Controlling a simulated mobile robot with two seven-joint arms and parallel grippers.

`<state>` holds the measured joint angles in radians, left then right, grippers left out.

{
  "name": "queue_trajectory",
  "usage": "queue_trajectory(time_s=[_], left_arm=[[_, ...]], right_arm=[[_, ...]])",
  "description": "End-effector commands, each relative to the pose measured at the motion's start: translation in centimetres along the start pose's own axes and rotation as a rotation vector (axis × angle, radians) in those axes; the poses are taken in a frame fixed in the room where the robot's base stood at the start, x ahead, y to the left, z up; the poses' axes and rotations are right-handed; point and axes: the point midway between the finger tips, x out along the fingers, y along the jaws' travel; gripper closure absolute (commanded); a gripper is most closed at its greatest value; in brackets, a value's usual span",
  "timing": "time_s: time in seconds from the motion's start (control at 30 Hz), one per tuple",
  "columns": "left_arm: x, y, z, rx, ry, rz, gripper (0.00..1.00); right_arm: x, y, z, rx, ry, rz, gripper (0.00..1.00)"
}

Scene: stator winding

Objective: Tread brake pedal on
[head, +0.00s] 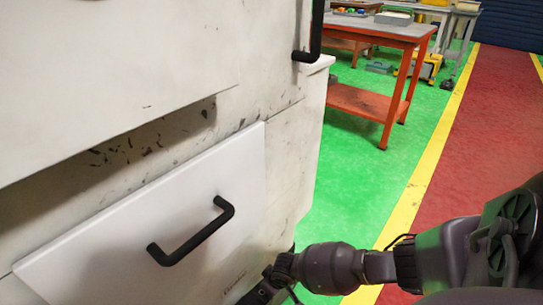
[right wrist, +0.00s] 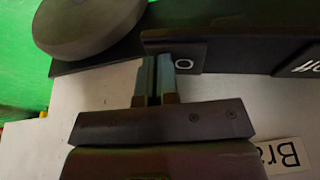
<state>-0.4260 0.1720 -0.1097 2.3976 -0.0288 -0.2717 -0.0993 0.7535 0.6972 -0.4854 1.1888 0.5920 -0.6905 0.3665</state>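In the right wrist view a dark pedal panel (right wrist: 225,40) crosses the top, with white lettering, an "O" near my fingertips and partly cut-off letters at the right edge. A dark round disc (right wrist: 90,24) sits at its left. A white label (right wrist: 283,155) with upside-down "Bra" lettering is on the pale surface at lower right. My right gripper (right wrist: 157,62) has its fingers together, with nothing seen between them. Its tips are at the panel's lower edge; contact cannot be told. In the head view my right gripper (head: 264,292) is low beside the white cabinet (head: 290,150), partly cut off. My left gripper is out of view.
A white drawer front (head: 150,225) with a black handle (head: 190,232) tilts out of the cabinet. Another black handle (head: 312,35) is higher up. An orange workbench (head: 375,95) stands behind. Green floor (head: 350,170) between them is open, with a yellow line and red lane at right.

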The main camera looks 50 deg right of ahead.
Motion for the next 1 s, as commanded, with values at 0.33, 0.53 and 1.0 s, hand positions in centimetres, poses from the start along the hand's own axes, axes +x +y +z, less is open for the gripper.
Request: queue_trajectory(time_s=[0.33, 0.53, 1.0], left_arm=[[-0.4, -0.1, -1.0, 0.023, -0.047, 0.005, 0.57], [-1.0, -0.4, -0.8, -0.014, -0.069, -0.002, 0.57], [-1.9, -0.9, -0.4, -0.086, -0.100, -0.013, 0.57]], right_arm=[[-3.5, -0.1, -1.4, 0.001, 0.015, 0.002, 1.00], [-6.9, 0.6, -1.7, 0.000, 0.015, 0.003, 1.00], [-13.2, 2.6, -1.0, 0.000, 0.005, 0.001, 1.00]])
